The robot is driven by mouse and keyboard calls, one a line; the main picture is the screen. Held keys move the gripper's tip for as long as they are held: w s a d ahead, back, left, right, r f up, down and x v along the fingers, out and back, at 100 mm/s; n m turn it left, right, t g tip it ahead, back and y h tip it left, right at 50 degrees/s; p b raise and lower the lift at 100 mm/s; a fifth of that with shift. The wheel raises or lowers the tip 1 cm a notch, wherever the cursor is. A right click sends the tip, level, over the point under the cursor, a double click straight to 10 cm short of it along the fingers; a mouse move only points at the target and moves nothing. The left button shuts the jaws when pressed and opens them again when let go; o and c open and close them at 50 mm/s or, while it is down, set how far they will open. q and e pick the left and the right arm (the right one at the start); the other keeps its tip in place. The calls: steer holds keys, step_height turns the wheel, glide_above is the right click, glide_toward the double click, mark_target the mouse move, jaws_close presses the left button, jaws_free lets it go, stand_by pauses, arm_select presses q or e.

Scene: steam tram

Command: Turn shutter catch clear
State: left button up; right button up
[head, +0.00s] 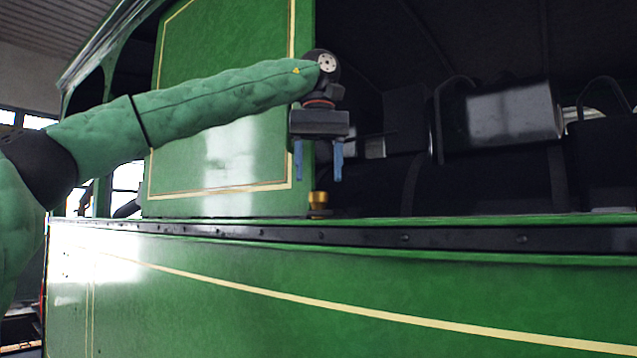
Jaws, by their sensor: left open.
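The shutter catch looks to be the small brass piece (318,203) on the ledge at the lower right corner of the green shutter panel (220,110). My left gripper (318,178) hangs pointing down just above the brass piece, with its two blue fingers apart and nothing between them. A small gap shows between the fingertips and the brass piece. My left arm, in a green sleeve, crosses in front of the panel. My right gripper is out of view.
A dark rail (440,238) runs along the top of the green tram side (330,285). Right of the panel the side is open, showing a dark interior with a black cylinder (500,115). The space in front of the tram side at right is clear.

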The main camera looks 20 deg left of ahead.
arm_select(q)
steer(key=shift+r, duration=1.9)
